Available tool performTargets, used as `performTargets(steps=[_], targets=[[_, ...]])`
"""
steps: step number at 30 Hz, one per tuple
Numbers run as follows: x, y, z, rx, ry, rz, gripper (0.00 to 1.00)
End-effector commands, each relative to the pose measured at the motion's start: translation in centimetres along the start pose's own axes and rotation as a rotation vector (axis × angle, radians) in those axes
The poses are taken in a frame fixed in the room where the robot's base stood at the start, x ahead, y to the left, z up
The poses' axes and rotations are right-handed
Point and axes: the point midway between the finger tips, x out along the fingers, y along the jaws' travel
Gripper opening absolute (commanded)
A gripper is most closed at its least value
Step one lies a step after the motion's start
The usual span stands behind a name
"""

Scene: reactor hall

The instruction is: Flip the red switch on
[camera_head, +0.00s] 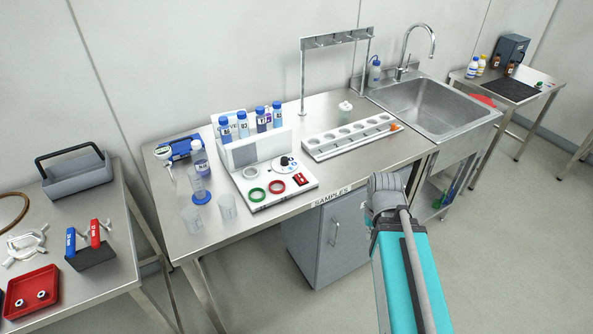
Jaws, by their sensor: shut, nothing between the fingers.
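The red switch (300,180) is a small red rocker on the front right of a white panel (262,197) standing on the steel bench. It is too small for me to tell which way it is tipped. A black knob (284,161) sits behind it, and a red ring (277,187) and a green ring (257,195) lie to its left. My arm reaches up from the bottom right, at the bench's front edge, well apart from the switch. My gripper's fingers do not show.
Several blue-capped bottles stand at the panel's back. Clear beakers (227,206) stand to its left. A white rack with round holes (349,136) lies behind right, before a metal stand (303,75). A sink (430,105) is further right. Bare bench lies between panel and rack.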

Motion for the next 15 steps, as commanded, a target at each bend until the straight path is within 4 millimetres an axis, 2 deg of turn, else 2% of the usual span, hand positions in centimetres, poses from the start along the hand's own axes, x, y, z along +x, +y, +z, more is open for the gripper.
performTargets(steps=[5, 8, 15], targets=[[-1.2, -0.3, -2.1, 0.060, 0.010, -0.004, 0.00], [-2.3, -1.4, -4.1, 0.126, 0.019, -0.009, 0.00], [-6.1, -6.4, -11.2, 0.372, 0.050, -0.037, 0.00]])
